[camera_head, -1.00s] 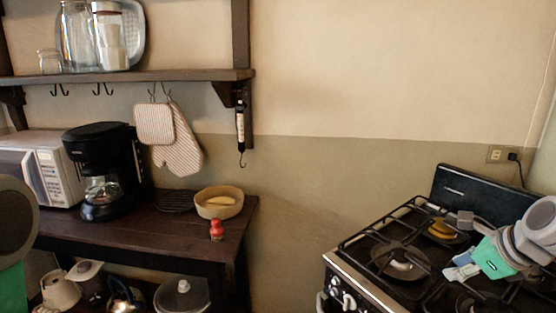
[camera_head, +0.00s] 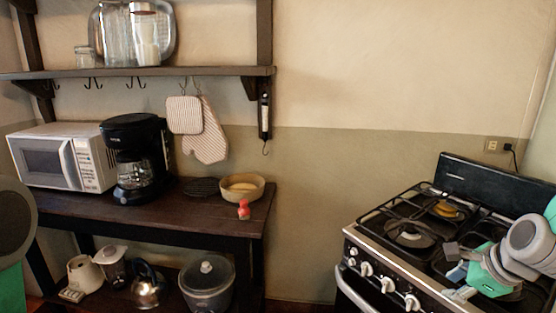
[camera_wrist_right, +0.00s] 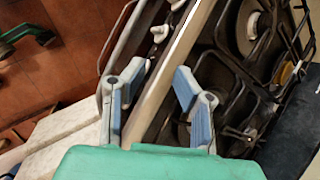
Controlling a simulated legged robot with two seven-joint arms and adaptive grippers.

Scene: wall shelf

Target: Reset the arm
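My right gripper (camera_head: 456,273) is at the right of the head view, over the front part of the black gas stove (camera_head: 384,261). In the right wrist view my right gripper (camera_wrist_right: 159,80) has its two blue-grey fingers apart with nothing between them. The stove's front edge and knobs (camera_wrist_right: 160,33) lie beyond the fingers there. My left gripper is not in the head view; only a grey and green part of my left arm shows at the left edge.
A wall shelf (camera_head: 150,72) with jars hangs above. Kettles and a pot (camera_head: 207,284) stand below.

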